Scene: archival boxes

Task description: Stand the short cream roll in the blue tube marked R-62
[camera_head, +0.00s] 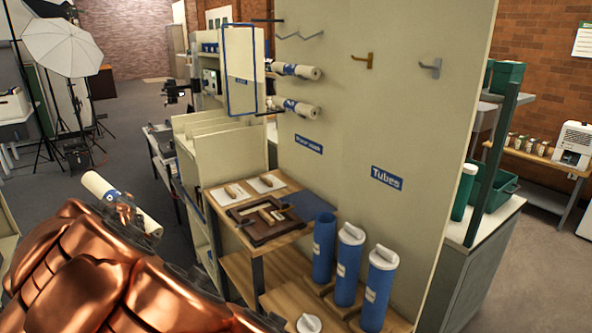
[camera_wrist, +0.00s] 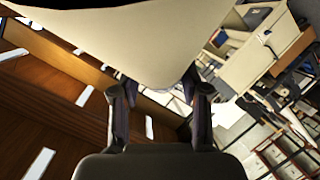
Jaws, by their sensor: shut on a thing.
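My gripper (camera_head: 128,211) is shut on a cream roll (camera_head: 104,190) with a small blue mark, held tilted in the air at the left. In the wrist view the roll (camera_wrist: 150,40) fills the top, and my gripper (camera_wrist: 160,95) has a finger on each side below it. A blue tube (camera_head: 323,250) without a cap stands on the low wooden shelf, well to the right of my gripper. Two more blue tubes (camera_head: 347,270) (camera_head: 377,295) beside it wear white caps. Their label writing is too small to read, so I cannot tell which is R-62.
A loose white cap (camera_head: 309,323) lies on the low shelf (camera_head: 283,302). A wooden table (camera_head: 262,240) with a dark frame stands left of the tubes. Two cream rolls (camera_head: 297,71) (camera_head: 298,107) rest on pegs of the panel (camera_head: 385,120) behind.

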